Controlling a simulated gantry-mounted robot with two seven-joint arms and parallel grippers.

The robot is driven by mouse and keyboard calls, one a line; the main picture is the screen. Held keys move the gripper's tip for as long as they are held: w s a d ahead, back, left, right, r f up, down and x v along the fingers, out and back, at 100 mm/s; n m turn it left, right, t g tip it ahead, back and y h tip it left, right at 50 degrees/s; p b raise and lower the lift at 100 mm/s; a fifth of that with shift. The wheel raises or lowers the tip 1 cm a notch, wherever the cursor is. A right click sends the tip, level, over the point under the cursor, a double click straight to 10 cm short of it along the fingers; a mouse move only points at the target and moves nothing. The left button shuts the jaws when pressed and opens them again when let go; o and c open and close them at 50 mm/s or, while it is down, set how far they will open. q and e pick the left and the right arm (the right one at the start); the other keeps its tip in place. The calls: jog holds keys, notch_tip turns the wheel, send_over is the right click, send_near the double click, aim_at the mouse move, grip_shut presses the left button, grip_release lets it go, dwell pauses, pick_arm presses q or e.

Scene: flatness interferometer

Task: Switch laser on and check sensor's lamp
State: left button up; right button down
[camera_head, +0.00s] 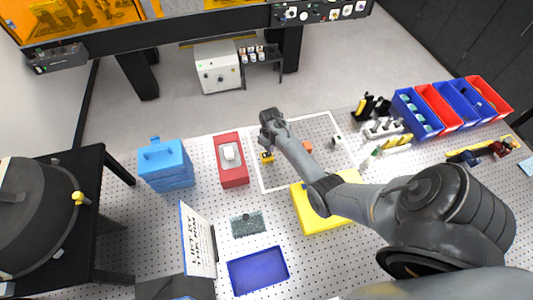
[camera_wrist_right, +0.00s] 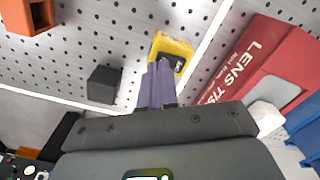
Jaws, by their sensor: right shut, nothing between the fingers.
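My right gripper (camera_head: 266,150) is over the far left part of the white-outlined area on the perforated table. In the wrist view its slim fingers (camera_wrist_right: 160,70) are shut and empty, tips overlapping the near edge of a small yellow block (camera_wrist_right: 172,48) with a dark face; I cannot tell if they touch. The yellow block (camera_head: 267,158) also shows in the head view. An orange block (camera_head: 308,147) with a dark opening sits to its right. I cannot tell which part is the laser or the sensor, and no lit lamp is clear. My left gripper is out of view.
A black block (camera_wrist_right: 103,84) stands near the fingers. The red lens tissue box (camera_head: 231,180) lies left of the outlined area. A blue case (camera_head: 166,168), a blue tray (camera_head: 258,270) and a yellow slab (camera_head: 312,215) are around. Coloured bins (camera_head: 420,112) stand right.

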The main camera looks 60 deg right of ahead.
dwell(0.7)
jog(key=shift+f+b, duration=0.4)
jog(key=shift+f, duration=0.15)
jog(key=shift+f, duration=0.4)
jog(key=shift+r, duration=0.1)
notch_tip(320, 180, up, 5)
jog(key=p, duration=0.5)
jog(key=shift+r+p, duration=0.3)
jog(key=shift+r, duration=0.65)
